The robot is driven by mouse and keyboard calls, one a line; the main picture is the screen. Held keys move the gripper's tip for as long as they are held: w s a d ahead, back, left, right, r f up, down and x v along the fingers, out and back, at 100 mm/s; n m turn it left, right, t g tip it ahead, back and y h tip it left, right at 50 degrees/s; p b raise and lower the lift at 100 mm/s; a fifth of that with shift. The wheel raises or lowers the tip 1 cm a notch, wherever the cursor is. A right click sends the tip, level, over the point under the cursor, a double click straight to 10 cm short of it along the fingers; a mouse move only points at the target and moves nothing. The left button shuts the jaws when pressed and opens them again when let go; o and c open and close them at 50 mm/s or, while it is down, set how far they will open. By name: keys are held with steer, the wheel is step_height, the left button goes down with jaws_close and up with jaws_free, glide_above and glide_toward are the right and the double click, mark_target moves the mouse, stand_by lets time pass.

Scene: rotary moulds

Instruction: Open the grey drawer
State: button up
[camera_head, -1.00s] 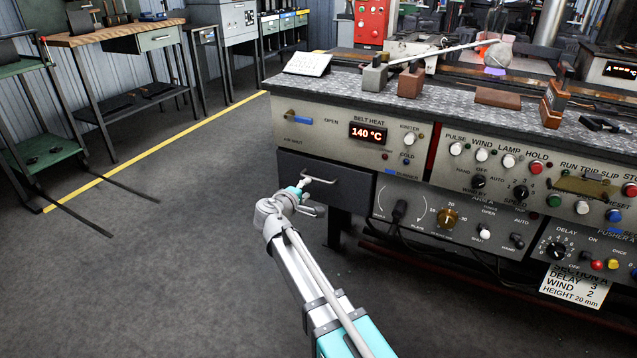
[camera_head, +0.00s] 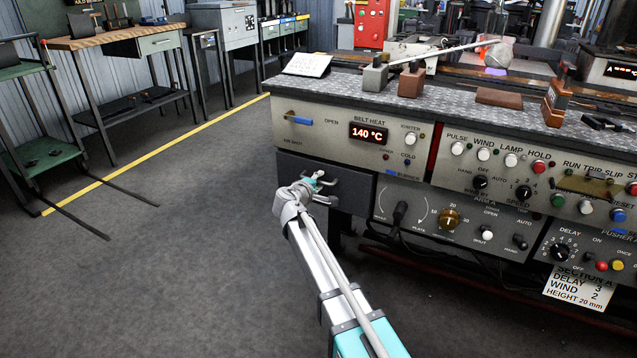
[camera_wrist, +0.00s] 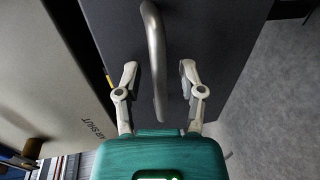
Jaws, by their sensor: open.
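The grey drawer (camera_head: 353,191) is a dark front panel at the left end of the machine, below the belt heat panel. It looks closed, flush with the machine. Its bar handle (camera_wrist: 155,58) shows in the wrist view as a curved metal bar. My gripper (camera_wrist: 159,77) is open, with one finger on each side of the handle. I see a gap between each finger and the bar. In the head view my gripper (camera_head: 322,184) is in front of the drawer, and my wrist hides part of the handle and the drawer's left side.
Above the drawer is the belt heat panel (camera_head: 350,155) reading 140 °C. To its right is a panel with a dial (camera_head: 449,219) and switches. A workbench (camera_head: 125,42) stands at the back left.

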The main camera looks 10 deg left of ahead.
jaws_close()
steer(key=shift+s+d, duration=0.1)
steer(key=shift+s, duration=0.05)
